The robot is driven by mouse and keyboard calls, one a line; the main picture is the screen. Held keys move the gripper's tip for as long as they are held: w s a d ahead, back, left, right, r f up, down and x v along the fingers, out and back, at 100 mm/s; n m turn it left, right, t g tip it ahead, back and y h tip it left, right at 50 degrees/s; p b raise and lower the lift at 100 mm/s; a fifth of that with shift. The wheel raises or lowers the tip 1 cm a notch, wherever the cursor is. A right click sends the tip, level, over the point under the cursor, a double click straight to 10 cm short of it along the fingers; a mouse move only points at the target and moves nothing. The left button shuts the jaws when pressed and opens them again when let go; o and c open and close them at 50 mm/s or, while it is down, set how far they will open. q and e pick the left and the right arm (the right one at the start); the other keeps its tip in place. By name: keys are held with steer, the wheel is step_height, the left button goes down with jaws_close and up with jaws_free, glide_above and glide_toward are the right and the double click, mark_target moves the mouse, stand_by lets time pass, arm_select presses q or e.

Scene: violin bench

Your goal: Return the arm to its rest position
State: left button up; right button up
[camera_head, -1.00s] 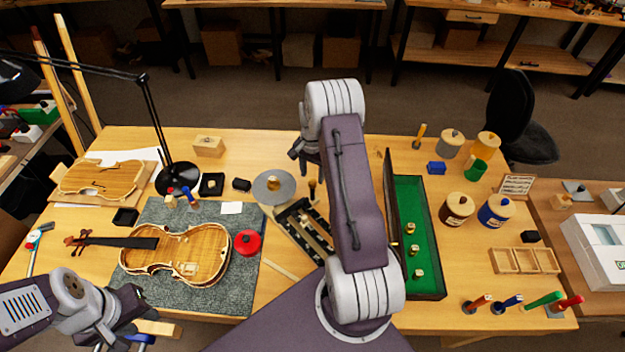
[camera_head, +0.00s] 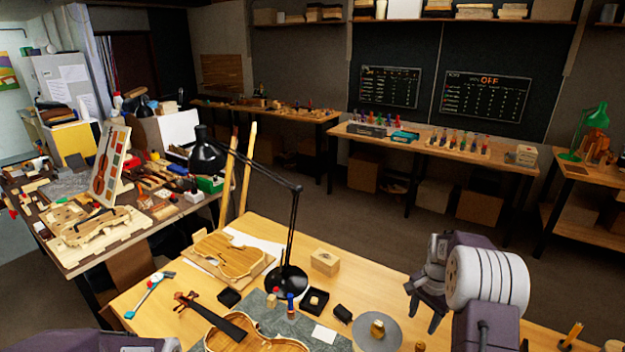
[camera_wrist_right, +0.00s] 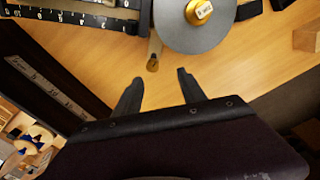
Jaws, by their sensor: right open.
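My right gripper (camera_head: 423,314) is in the lower right of the head view, raised above the bench with its fingers pointing down. In the right wrist view its two fingers (camera_wrist_right: 160,76) are apart with nothing between them. A wooden-handled tool (camera_wrist_right: 154,52) and a grey disc with a brass piece (camera_wrist_right: 178,24) lie beyond the fingertips; the disc also shows in the head view (camera_head: 366,337). Of my left arm only a small part shows at the bottom left edge of the head view; its gripper is out of sight.
A black desk lamp (camera_head: 292,235) stands on the bench left of my right gripper. A violin (camera_head: 225,334), a violin plate (camera_head: 230,255) and a wooden block (camera_head: 325,261) are nearby. A cluttered side table (camera_head: 80,262) is at the left. Shelved benches stand far behind.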

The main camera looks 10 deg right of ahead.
steer(key=s+a+r+n+t, duration=0.1)
steer(key=a+r+n, duration=0.15)
steer(key=a, duration=0.35)
steer(key=s+a+r+n, duration=0.1)
steer(key=a+r, duration=0.3)
steer(key=a, duration=0.2)
steer(key=s+a+f+n, duration=0.2)
steer(key=s+a+n, duration=0.1)
steer(key=s, duration=0.4)
steer(key=s+a+f+n, duration=0.2)
steer(key=s+a+n, duration=0.2)
steer(key=s+n, duration=0.2)
steer(key=shift+s, duration=1.25)
steer(key=shift+s+f, duration=0.1)
steer(key=shift+s, duration=0.05)
